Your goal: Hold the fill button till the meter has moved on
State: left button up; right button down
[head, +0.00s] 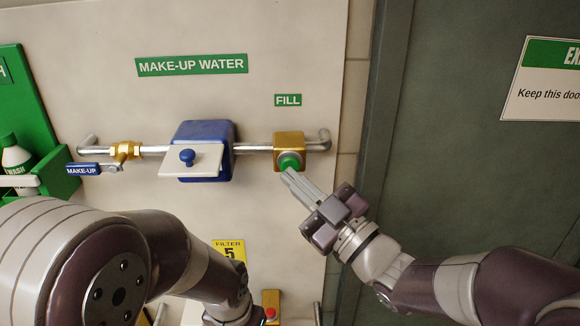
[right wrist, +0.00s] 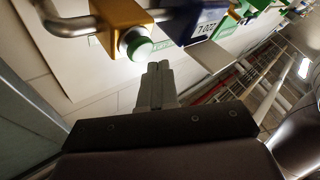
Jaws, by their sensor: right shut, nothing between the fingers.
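The green fill button (head: 289,161) sits on a brass box (head: 289,140) under a FILL label (head: 288,100). In the right wrist view the meter's number window (right wrist: 207,27) shows small digits. My right gripper (head: 287,174) is shut and empty, its tips (right wrist: 158,66) just beside the button; contact cannot be told. My left gripper is not visible.
A brass valve (head: 125,151) with a blue MAKE-UP handle (head: 84,169) is on the pipe at left. A green wash station (head: 55,180) stands at far left. A yellow FILTER sign (head: 229,250) and a red button (head: 270,312) are below. A grey door (head: 470,140) is right.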

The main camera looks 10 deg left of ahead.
jog(key=shift+w, duration=0.4)
jog(key=shift+w+a+b, duration=0.2)
jog(key=shift+w+b, duration=0.2)
jog(key=shift+w, duration=0.05)
dwell(7.2)
